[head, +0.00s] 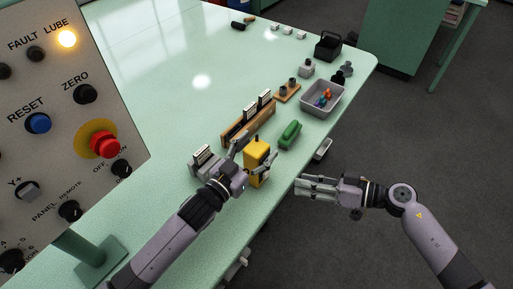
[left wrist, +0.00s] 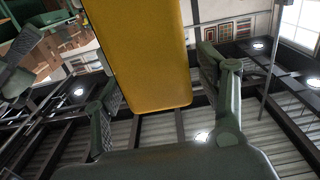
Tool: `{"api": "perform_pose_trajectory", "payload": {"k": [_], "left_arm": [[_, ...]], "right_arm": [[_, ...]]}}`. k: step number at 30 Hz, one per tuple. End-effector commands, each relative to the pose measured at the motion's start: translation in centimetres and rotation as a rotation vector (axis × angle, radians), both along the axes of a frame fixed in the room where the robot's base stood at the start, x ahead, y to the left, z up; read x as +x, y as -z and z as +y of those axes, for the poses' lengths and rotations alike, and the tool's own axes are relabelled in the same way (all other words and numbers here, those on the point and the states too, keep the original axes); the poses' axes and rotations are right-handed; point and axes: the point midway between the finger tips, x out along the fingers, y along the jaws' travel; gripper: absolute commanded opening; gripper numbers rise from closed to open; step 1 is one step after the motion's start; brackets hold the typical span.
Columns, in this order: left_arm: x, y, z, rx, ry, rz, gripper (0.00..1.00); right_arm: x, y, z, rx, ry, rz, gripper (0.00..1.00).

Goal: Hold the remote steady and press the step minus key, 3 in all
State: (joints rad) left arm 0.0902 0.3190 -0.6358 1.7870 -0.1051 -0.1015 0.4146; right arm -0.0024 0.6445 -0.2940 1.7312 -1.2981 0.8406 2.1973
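The yellow remote (head: 257,153) stands upright near the table's front edge. In the left wrist view the yellow body (left wrist: 145,55) fills the space between the two fingers (left wrist: 160,85). A thin gap seems to show at the right finger there. The step minus key cannot be made out in either view. My right gripper (head: 303,187) is to the right of the remote, apart from it and past the table edge.
A green object (head: 289,135) lies close behind the remote. A wooden rack (head: 236,128) and a grey block (head: 204,160) are to its left. A grey bin (head: 309,106) with coloured pieces stands farther back. A control panel (head: 60,125) fills the left.

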Motion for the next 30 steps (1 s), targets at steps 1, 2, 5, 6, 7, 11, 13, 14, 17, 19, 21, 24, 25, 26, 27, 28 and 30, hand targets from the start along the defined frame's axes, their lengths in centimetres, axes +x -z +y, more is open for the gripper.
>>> {"api": "perform_pose_trajectory", "payload": {"k": [1, 2, 5, 6, 7, 11, 13, 14, 17, 19, 21, 24, 25, 26, 27, 28, 30], "left_arm": [[-0.01, 0.00, 0.01, 0.000, 0.000, 0.000, 0.62], [-0.02, 0.00, 0.01, 0.000, 0.000, 0.000, 0.60], [-0.02, 0.00, 0.01, 0.000, 0.000, 0.000, 0.53], [-0.02, 0.00, 0.03, 0.000, 0.000, 0.000, 0.51], [-0.02, 0.00, 0.02, 0.000, 0.000, 0.000, 0.49], [-0.02, 0.00, 0.03, 0.000, 0.000, 0.000, 0.40], [-0.03, 0.01, 0.03, 0.000, 0.000, 0.000, 0.35], [-0.03, 0.01, 0.03, 0.000, 0.000, 0.000, 0.33], [-0.03, 0.01, 0.03, 0.000, 0.000, 0.000, 0.27], [-0.03, 0.01, 0.03, 0.000, 0.000, 0.000, 0.22], [-0.03, 0.01, 0.03, 0.000, 0.000, 0.000, 0.17], [-0.03, 0.01, 0.03, 0.000, 0.000, 0.000, 0.11], [-0.03, 0.01, 0.03, 0.000, 0.000, 0.000, 0.09], [-0.03, 0.01, 0.03, 0.000, 0.000, 0.000, 0.07], [-0.03, 0.02, 0.03, 0.000, 0.000, 0.000, 0.04], [-0.03, 0.02, 0.03, 0.000, 0.000, 0.000, 0.04], [-0.03, 0.02, 0.03, 0.000, 0.000, 0.000, 0.04]], "right_arm": [[0.00, -0.01, 0.00, 0.000, 0.000, 0.000, 0.33], [0.00, -0.01, 0.00, 0.000, 0.000, 0.000, 0.33], [0.00, 0.00, 0.00, 0.000, 0.000, 0.000, 0.33], [0.00, 0.00, 0.00, 0.000, 0.000, 0.000, 0.33], [0.00, 0.00, 0.00, 0.000, 0.000, 0.000, 0.33], [0.00, -0.01, 0.00, 0.000, 0.000, 0.000, 0.33], [0.00, 0.00, 0.00, 0.000, 0.000, 0.000, 0.33], [0.00, 0.00, 0.00, 0.000, 0.000, 0.000, 0.33], [0.00, -0.01, 0.00, 0.000, 0.000, 0.000, 0.33], [0.00, -0.01, 0.00, 0.000, 0.000, 0.000, 0.33], [0.01, 0.00, 0.00, 0.000, 0.000, 0.000, 0.33], [0.01, 0.00, 0.00, 0.000, 0.000, 0.000, 0.33], [0.01, 0.00, 0.00, 0.000, 0.000, 0.000, 0.33], [0.01, 0.00, 0.00, 0.000, 0.000, 0.000, 0.33], [0.00, 0.00, 0.00, 0.000, 0.000, 0.000, 0.33], [0.00, 0.00, 0.00, 0.000, 0.000, 0.000, 0.32], [0.00, 0.00, 0.00, 0.000, 0.000, 0.000, 0.27]]}}
